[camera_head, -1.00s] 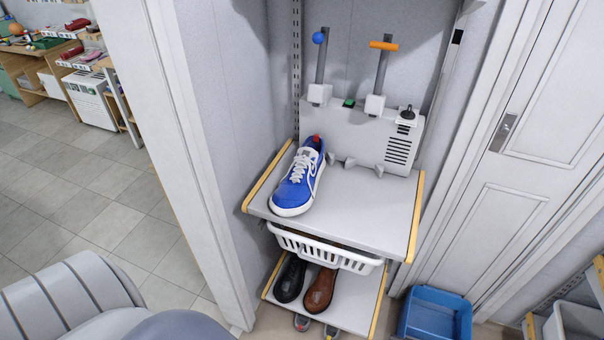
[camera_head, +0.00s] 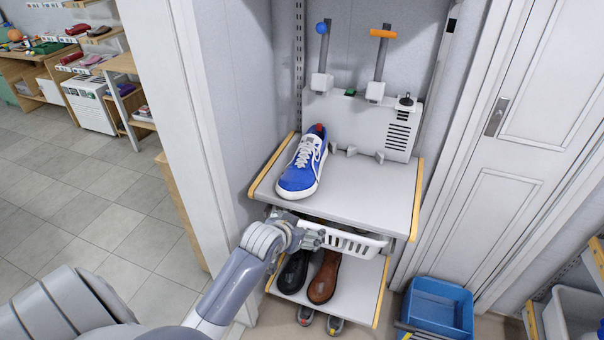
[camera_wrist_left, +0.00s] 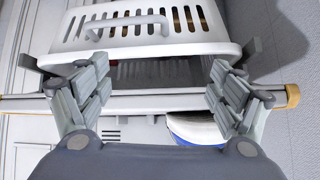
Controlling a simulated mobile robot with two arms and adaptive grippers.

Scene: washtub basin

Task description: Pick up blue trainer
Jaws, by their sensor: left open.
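The blue trainer (camera_head: 300,172), with white laces, white sole and a red patch inside its heel, stands on the upper grey shelf (camera_head: 365,195) at its left side. Its toe faces the front edge. My left gripper (camera_head: 308,238) is open and empty, below and in front of that edge, by the white basket. In the left wrist view, the spread fingers of my left gripper (camera_wrist_left: 160,92) frame the shelf edge and basket. Part of the trainer's toe (camera_wrist_left: 195,128) shows beyond the edge, apart from the fingers. My right gripper is not in view.
A white slotted basket (camera_head: 350,243) hangs under the upper shelf. A black shoe (camera_head: 293,271) and a brown shoe (camera_head: 324,277) stand on the lower shelf. A grey machine (camera_head: 362,125) with two posts stands behind the trainer. A blue bin (camera_head: 437,307) is at lower right.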

